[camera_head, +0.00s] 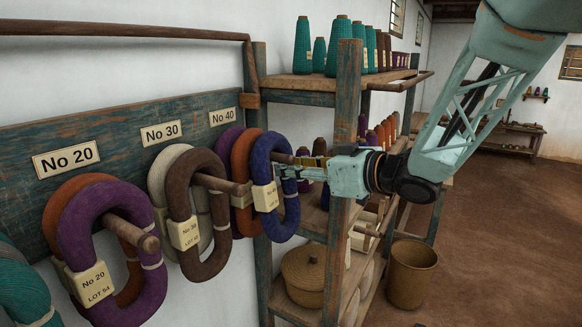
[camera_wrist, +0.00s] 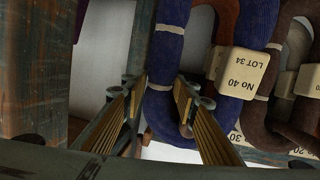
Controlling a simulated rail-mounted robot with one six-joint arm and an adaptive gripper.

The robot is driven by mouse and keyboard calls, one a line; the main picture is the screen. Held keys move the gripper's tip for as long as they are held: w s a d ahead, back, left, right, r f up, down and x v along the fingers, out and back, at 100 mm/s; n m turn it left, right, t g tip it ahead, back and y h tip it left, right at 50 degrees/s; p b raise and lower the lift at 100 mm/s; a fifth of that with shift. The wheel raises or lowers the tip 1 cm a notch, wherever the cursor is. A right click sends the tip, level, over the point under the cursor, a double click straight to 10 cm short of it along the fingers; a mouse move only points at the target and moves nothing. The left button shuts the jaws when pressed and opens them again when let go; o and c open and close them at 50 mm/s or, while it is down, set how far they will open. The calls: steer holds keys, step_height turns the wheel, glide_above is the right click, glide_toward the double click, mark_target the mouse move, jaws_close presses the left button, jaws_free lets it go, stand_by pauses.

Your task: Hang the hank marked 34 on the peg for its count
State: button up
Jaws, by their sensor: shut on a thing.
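The blue hank (camera_head: 291,211) has a cream tag (camera_head: 265,197). In the wrist view that tag (camera_wrist: 243,72) reads No 40, LOT 34. My gripper (camera_head: 284,172) is shut on the right-hand side of the blue hank, and in the wrist view its blue strand (camera_wrist: 165,60) runs between the fingers (camera_wrist: 160,95). The hank hangs upright, with the wooden peg (camera_head: 303,160) under the No 40 sign (camera_head: 222,117) appearing to pass through its loop. An orange hank (camera_head: 240,153) and a purple hank are behind it on that peg. Whether the peg bears the blue hank's weight cannot be told.
Brown and cream hanks hang on the No 30 peg (camera_head: 222,184), purple and orange ones on the No 20 peg (camera_head: 132,232). A shelf post (camera_head: 342,200) stands close beside my gripper. Shelves hold cones and a lidded basket (camera_head: 305,272). The floor at right is open.

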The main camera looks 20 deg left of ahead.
steer(key=shift+f, duration=0.45)
steer(key=o, duration=0.5)
steer(key=shift+d, duration=0.1)
steer(key=o, duration=0.6)
steer(key=shift+w, duration=0.1)
steer(key=shift+c, duration=0.2)
steer(key=shift+r, duration=0.2)
steer(key=v, duration=1.2)
